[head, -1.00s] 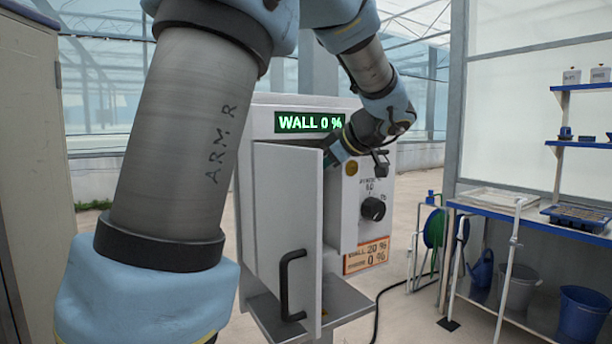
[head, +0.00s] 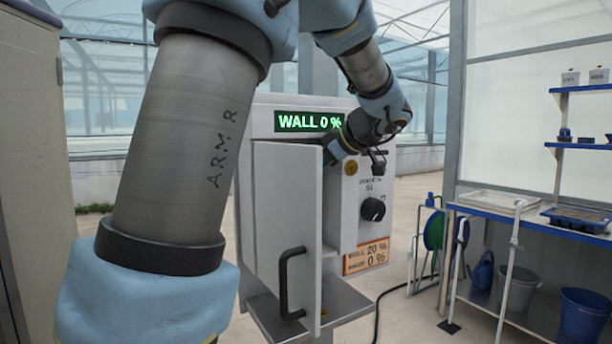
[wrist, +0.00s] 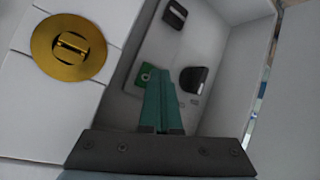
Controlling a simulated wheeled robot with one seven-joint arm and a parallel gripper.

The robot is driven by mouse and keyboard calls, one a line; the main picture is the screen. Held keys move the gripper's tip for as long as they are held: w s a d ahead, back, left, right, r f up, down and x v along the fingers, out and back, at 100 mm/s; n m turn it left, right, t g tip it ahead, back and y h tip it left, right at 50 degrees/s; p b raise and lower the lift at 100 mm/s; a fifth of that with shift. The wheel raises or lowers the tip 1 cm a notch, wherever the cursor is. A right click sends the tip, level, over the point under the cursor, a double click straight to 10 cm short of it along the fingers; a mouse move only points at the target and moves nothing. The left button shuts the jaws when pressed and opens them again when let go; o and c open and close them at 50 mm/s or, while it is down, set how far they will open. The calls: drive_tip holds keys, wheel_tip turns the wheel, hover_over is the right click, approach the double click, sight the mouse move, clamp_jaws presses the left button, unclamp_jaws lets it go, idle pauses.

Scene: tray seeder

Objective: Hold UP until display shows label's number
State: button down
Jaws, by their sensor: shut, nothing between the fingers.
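The white machine (head: 300,105) has a green display (head: 309,122) reading "WALL 0 %". The orange label (head: 366,256) on its lower front reads "WALL 20 %", with a second line ending in "0 %". My gripper (head: 331,156) is at the compartment behind the open white door (head: 283,220), which hides its tips in the head view. In the wrist view my gripper (wrist: 163,72) is shut and empty, its teal fingers pointing into a white recess. A green round button (wrist: 146,72) shows beside the fingertips, partly covered. I cannot tell whether they touch it or read its marking.
The door's black handle (head: 285,285) faces me. A black knob (head: 373,209) sits on the front. The wrist view shows a brass disc (wrist: 70,47) left of the recess and a black part (wrist: 194,80) inside. A blue shelf bench (head: 480,209) stands at right.

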drive_tip(key=shift+w+a+r, duration=0.25)
drive_tip(key=shift+a+r, duration=0.05)
idle(1.6)
drive_tip(key=shift+s+d+f+b, duration=0.1)
drive_tip(key=shift+f+b, duration=0.05)
drive_tip(key=shift+b, duration=0.15)
idle(1.1)
drive_tip(key=shift+s+d+f+b, duration=0.1)
drive_tip(key=shift+s+d+b, duration=0.1)
drive_tip(key=shift+s+b, duration=0.3)
drive_tip(key=shift+s+d, duration=0.1)
drive_tip(key=shift+s+d+b, duration=0.35)
drive_tip(key=shift+s+b, duration=0.1)
drive_tip(key=shift+s, duration=0.3)
drive_tip(key=shift+s+d+b, duration=0.4)
drive_tip(key=shift+s+b, duration=0.05)
drive_tip(key=shift+s, duration=0.35)
drive_tip(key=shift+s+d+b, duration=0.35)
drive_tip(key=shift+s+b, duration=0.1)
drive_tip(key=shift+s, duration=0.3)
drive_tip(key=shift+f, duration=0.1)
